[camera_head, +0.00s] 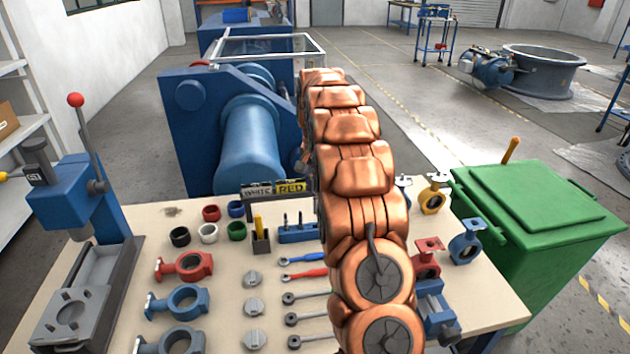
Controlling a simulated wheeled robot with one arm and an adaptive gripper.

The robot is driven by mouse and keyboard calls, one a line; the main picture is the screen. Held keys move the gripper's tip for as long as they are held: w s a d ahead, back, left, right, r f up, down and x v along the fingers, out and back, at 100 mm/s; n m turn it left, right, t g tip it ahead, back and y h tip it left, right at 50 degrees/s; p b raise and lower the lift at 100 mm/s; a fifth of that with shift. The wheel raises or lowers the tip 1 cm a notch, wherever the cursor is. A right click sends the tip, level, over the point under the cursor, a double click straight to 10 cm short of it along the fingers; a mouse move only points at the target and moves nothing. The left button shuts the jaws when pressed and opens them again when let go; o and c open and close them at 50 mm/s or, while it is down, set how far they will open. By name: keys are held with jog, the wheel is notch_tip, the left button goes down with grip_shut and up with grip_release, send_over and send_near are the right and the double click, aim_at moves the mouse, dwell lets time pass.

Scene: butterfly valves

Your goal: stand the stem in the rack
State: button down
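Several grey stems with ringed dark ends lie on the workbench left of my arm: one (290,298), a second (291,319) and a third (294,341). Their right ends run behind my arm. A small blue rack (296,236) stands farther back on the bench, with several thin upright pieces showing in it. Its right side is close to or behind my arm. My copper arm crosses the middle of the view. My gripper does not show, so I cannot tell what it holds.
Grey discs (253,307) and red and blue valve bodies (187,300) lie left of the stems. Blue- and red-handled tools (303,273) lie behind them. A blue press (70,200) stands at left, a green bin (540,215) at right. A label sign (273,190) stands near the rack.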

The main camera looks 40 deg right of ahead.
aim_at(315, 207)
jog(key=shift+f+b, duration=0.6)
jog(key=shift+f, duration=1.35)
jog(key=shift+a+f+b, duration=0.1)
jog(key=shift+f+b, duration=1.15)
jog(key=shift+f, duration=1.1)
dwell(1.9)
jog(key=c, duration=1.2)
grip_release()
jog(key=shift+r+p, duration=0.6)
jog(key=shift+r, duration=2.9)
